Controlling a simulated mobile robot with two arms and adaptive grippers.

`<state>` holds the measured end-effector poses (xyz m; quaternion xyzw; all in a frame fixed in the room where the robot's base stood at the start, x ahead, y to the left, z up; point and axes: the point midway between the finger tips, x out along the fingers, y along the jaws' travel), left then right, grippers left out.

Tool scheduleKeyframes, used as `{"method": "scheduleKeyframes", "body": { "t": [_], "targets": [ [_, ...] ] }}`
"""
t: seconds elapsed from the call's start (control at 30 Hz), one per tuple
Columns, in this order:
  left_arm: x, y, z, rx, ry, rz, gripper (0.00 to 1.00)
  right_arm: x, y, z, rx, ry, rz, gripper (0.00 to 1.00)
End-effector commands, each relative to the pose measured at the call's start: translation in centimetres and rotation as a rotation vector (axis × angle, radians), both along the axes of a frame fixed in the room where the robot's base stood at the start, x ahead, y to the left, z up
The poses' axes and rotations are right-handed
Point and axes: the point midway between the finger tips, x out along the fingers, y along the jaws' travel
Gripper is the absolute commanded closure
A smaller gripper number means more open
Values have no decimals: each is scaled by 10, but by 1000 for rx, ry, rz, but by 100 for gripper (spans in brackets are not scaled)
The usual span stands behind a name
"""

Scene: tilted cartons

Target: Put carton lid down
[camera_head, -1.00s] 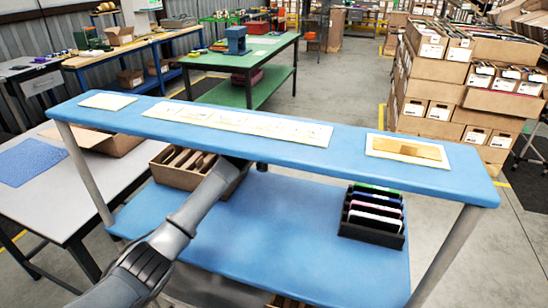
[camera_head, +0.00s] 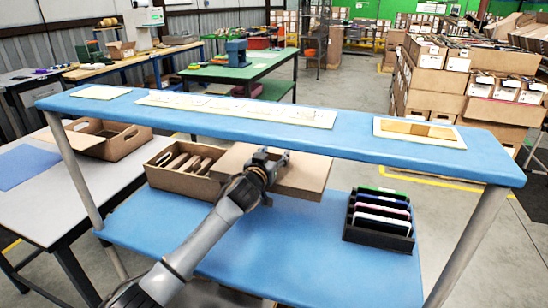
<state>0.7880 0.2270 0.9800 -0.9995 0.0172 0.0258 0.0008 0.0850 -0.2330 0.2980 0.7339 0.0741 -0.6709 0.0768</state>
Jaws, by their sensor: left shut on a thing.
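My left gripper (camera_head: 277,160) is shut on a brown carton lid (camera_head: 307,176), which shows beneath the raised blue shelf. The lid looks roughly level; whether it touches the lower blue surface I cannot tell. My wrist covers part of its front side. An open brown carton (camera_head: 158,178) with several tan pieces in it stands just left of the lid on the lower blue surface. The lid's left end is close to the carton's right side. My right gripper is not in view.
A black rack (camera_head: 376,240) with several dark and light slabs stands to the right on the lower surface (camera_head: 290,240). The blue shelf (camera_head: 360,145) runs above the lid and carries flat panels. Another open carton (camera_head: 128,146) sits on the grey table at left.

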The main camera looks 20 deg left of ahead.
Motion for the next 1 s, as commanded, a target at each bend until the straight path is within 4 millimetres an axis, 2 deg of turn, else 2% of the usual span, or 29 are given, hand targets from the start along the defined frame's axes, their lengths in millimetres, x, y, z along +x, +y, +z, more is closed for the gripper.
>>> {"method": "scheduleKeyframes", "body": {
  "t": [0.53,0.57,0.67,1.0],
  "targets": [
    [0,0,-11,0,-1,0,78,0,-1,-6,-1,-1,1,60],
    [0,0,-12,0,0,0,43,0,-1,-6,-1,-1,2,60],
    [0,0,-12,0,0,0,23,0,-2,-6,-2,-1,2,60],
    [0,0,-10,0,-1,0,23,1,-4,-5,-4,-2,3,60]
  ]
}}
